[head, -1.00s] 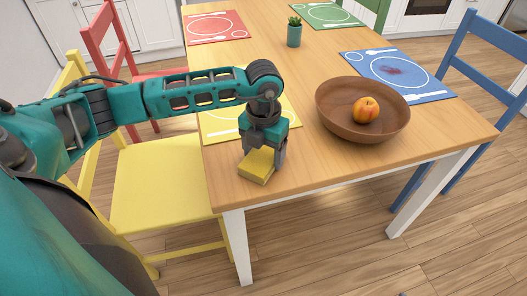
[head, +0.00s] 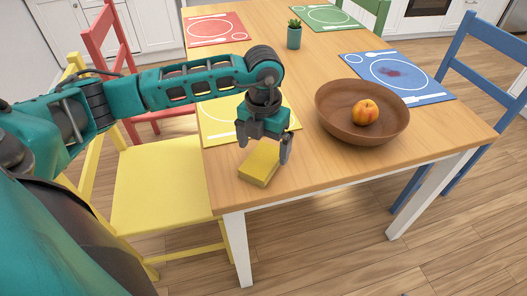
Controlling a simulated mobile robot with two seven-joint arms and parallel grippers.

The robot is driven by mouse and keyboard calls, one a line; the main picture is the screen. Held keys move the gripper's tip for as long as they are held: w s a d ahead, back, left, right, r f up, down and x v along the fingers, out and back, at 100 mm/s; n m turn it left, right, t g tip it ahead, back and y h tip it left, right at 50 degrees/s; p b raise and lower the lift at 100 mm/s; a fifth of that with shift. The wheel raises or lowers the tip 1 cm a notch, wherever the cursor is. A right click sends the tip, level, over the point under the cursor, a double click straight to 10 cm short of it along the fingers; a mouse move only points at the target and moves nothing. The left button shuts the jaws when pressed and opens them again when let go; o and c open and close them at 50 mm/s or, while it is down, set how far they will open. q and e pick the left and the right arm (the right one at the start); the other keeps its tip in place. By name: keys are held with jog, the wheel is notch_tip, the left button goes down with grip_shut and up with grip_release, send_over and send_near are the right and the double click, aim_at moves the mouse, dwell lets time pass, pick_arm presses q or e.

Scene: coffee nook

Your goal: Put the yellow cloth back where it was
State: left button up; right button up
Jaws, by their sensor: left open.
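The yellow cloth (head: 259,165), a small folded block, lies on the wooden table (head: 330,170) near its front left corner. My left gripper (head: 264,152) is open just above and behind it, with its fingers pointing down. One finger is at the cloth's left rear and the other at its right. I cannot tell whether a finger still touches it. My right gripper is not in view.
A yellow placemat (head: 222,122) lies behind the cloth, partly hidden by my left arm. A brown bowl (head: 362,128) with a peach (head: 365,112) stands to the right. A blue placemat (head: 425,84) with a dark stain and a potted plant (head: 294,36) are farther back.

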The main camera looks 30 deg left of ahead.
aim_at(263, 158)
pick_arm(q)
notch_tip(263, 158, up, 9)
jog(key=shift+p, duration=0.45)
jog(key=shift+f, duration=0.15)
